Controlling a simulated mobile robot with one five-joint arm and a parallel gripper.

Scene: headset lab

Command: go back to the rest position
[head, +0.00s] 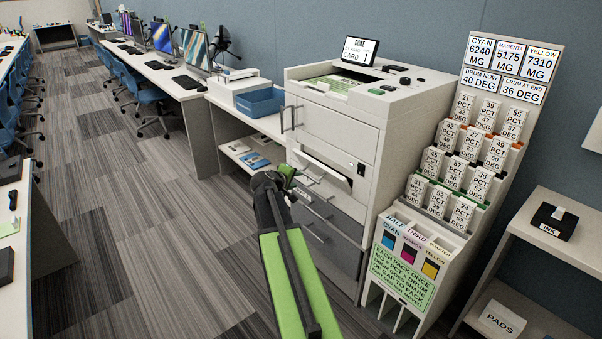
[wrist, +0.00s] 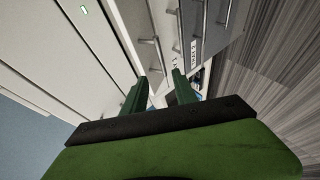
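My gripper (head: 287,174) is in front of the large white and grey machine (head: 335,125), close to its drawer handles, with my green and black arm reaching up to it from the bottom of the head view. In the wrist view the two green fingers of my gripper (wrist: 160,92) stand apart with nothing held between them. Drawer fronts and bar handles (wrist: 150,42) lie beyond the fingertips. I cannot tell from the head view whether the gripper touches a handle.
A small sign reading DONE (head: 360,50) stands on the machine. To the right are a rack of labelled packs (head: 455,180) and a shelf (head: 540,225) with an ink box (head: 554,221). Desks with monitors (head: 196,48) line the wall at left. The carpeted aisle (head: 110,210) is clear.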

